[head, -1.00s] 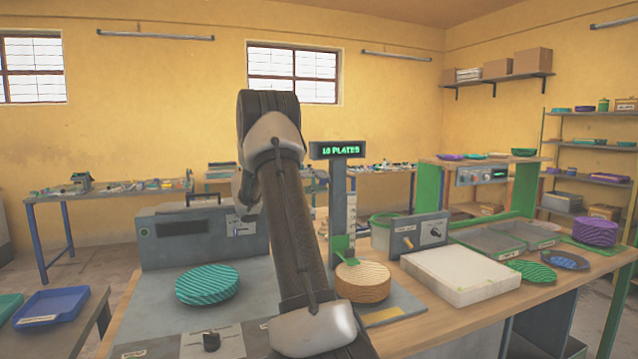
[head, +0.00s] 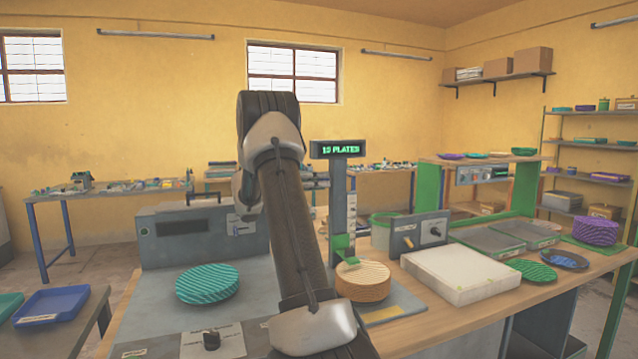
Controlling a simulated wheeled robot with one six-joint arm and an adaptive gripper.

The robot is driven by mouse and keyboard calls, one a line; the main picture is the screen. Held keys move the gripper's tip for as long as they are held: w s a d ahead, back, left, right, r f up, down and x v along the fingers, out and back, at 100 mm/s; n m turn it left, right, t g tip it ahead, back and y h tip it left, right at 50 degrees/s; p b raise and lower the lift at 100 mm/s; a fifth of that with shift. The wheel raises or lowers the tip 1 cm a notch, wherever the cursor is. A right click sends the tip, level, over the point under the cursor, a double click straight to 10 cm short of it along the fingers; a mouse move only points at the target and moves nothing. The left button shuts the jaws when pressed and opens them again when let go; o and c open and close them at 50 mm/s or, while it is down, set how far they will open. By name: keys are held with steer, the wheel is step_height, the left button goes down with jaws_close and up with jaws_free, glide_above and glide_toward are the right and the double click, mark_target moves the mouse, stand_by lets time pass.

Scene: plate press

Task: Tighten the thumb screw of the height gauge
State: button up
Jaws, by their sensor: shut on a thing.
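The height gauge (head: 338,205) is a grey post with a scale and a green-lit display (head: 338,149) on top, which seems to read 15 PLATES. Its green slider (head: 341,246) sits low on the post, just over a tan ridged stack of plates (head: 364,283). I cannot make out the thumb screw; my arm covers the area left of the post. My gripper is hidden behind my own arm, so its fingers and what they hold do not show.
A teal plate stack (head: 207,284) lies on the grey bench surface at left. A blue tray (head: 62,304) is at far left.

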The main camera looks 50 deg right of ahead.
steer(key=shift+f+m, duration=0.15)
steer(key=shift+m, duration=2.05)
steer(key=o, duration=1)
steer(key=shift+w, duration=0.1)
steer(key=shift+a, duration=0.1)
steer(key=v, duration=1.1)
steer(key=shift+w+a, duration=0.2)
steer(key=shift+a, duration=0.15)
